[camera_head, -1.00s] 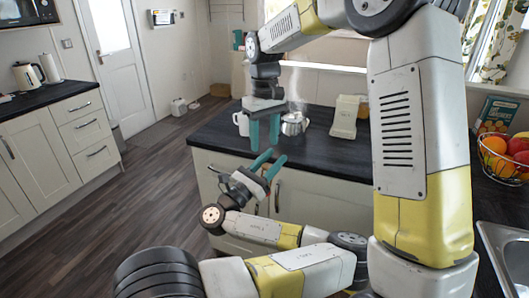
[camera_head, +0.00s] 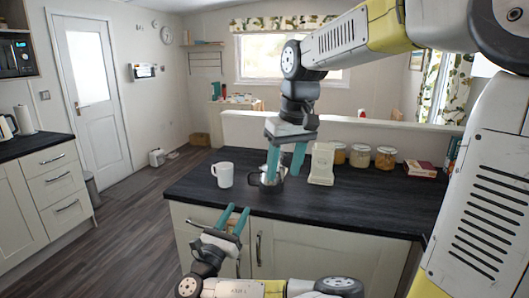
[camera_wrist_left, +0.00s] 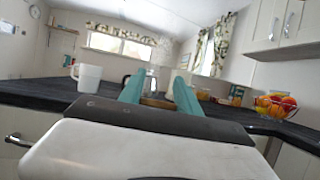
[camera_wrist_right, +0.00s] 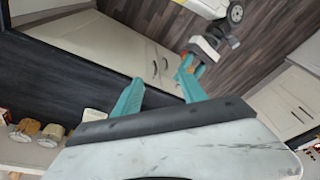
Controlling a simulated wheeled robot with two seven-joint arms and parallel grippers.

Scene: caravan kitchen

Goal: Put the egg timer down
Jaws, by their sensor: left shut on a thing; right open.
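My left gripper (camera_head: 235,219) is low in front of the island's cabinet doors, fingers pointing up toward the counter edge. It also shows in the left wrist view (camera_wrist_left: 158,94). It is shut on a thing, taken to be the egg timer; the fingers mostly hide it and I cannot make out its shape. My right gripper (camera_head: 286,172) is open and points down over the island counter (camera_head: 350,207). Its fingers stand in front of a metal kettle (camera_head: 272,179), partly hiding it; I cannot tell whether they touch it.
A white mug (camera_head: 223,175) stands left of the kettle. The front right of the counter is clear. A fruit bowl (camera_wrist_left: 275,105) is at the right.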

